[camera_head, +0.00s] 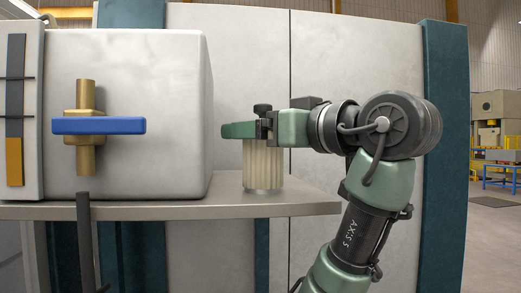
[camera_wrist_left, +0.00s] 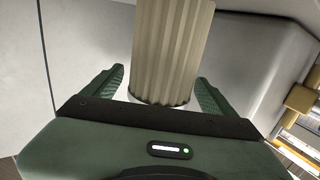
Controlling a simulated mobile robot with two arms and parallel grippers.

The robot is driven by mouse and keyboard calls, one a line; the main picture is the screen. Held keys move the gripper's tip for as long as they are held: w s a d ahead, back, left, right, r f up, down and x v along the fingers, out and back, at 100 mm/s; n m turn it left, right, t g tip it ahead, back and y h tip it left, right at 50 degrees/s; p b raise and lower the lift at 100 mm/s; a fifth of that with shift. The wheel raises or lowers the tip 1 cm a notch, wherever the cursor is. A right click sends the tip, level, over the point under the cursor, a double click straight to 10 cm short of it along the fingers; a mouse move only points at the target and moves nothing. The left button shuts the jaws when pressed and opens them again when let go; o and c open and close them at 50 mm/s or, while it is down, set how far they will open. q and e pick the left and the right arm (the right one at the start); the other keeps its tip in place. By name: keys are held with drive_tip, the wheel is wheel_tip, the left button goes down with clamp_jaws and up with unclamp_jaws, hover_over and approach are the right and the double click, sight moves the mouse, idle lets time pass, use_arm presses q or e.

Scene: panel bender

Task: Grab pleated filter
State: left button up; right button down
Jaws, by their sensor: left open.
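The pleated filter (camera_head: 262,166) is a cream, ribbed cylinder standing upright on a grey shelf, just right of a large pale housing. My left gripper (camera_head: 240,130) reaches in from the right at the filter's upper part, its fingers pointing left, and hides the filter's top in the head view. In the left wrist view the filter (camera_wrist_left: 172,50) stands between the two green fingers of my left gripper (camera_wrist_left: 160,86), with a gap on each side. The gripper is open. My right gripper is not in view.
The shelf (camera_head: 180,210) ends right of the filter. The pale housing (camera_head: 160,85) stands close on the left, with a blue-handled brass valve (camera_head: 98,125) on its front. Pale machine panels (camera_head: 230,70) rise behind. Open floor shows at far right.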

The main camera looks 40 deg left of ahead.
use_arm(q)
drive_tip(key=shift+d, duration=0.25)
drive_tip(key=shift+c, duration=0.4)
drive_tip(key=shift+d, duration=0.2)
drive_tip(key=c, duration=1.5)
drive_tip(key=shift+a, duration=0.15)
drive_tip(key=shift+c, duration=0.6)
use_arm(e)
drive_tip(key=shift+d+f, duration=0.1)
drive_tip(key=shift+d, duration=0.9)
use_arm(q)
drive_tip(key=shift+r, duration=0.15)
